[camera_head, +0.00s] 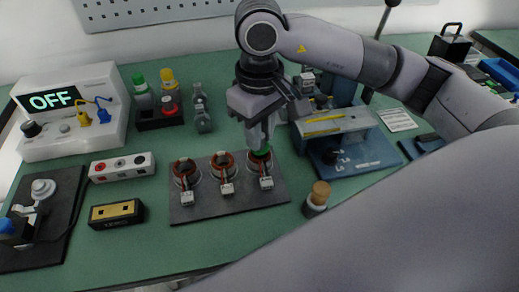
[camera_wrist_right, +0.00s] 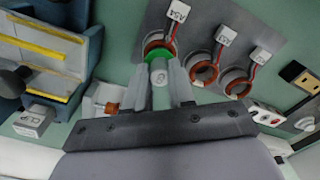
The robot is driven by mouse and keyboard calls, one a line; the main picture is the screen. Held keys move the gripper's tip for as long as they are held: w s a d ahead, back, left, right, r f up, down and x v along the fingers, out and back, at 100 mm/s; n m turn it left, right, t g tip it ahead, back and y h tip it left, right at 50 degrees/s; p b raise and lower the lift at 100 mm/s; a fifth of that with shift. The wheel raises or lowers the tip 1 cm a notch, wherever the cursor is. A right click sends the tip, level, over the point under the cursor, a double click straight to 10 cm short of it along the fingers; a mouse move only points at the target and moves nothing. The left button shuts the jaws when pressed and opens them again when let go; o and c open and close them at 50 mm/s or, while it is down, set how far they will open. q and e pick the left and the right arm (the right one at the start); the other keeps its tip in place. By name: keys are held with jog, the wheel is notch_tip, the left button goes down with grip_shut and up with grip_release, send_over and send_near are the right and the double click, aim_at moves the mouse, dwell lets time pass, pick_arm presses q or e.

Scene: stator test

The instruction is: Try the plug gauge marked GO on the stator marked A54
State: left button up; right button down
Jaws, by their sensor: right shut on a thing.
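Three stators with copper-coloured windings sit in a row on a grey plate (camera_head: 240,203). In the wrist view the tag A54 (camera_wrist_right: 178,12) belongs to the stator (camera_wrist_right: 155,43) at the left end; in the head view it is the rightmost stator (camera_head: 267,166). My right gripper (camera_head: 259,143) is shut on the grey handle of a plug gauge (camera_wrist_right: 159,72) with a green collar. The gauge points down at this stator's bore, its collar at the ring. Its lower end is hidden, so the depth is unclear. My left gripper is not in view.
A blue fixture (camera_head: 345,150) stands close right of the gripper. A cork-topped jar (camera_head: 317,198) stands at the front right. A tester reading OFF (camera_head: 75,105), a black rack with coloured-top items (camera_head: 160,122) and small boxes (camera_head: 122,167) are left. The front bench is mostly clear.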

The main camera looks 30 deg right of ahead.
jog(key=shift+r, duration=0.5)
jog(key=shift+r, duration=0.25)
jog(key=shift+r, duration=0.25)
dwell(0.4)
jog(key=shift+r+p, duration=0.3)
jog(key=shift+r, duration=0.05)
jog(key=shift+r, duration=0.1)
jog(key=shift+r, duration=0.15)
jog(key=shift+r+p, duration=1.25)
jog(key=shift+r, duration=1.15)
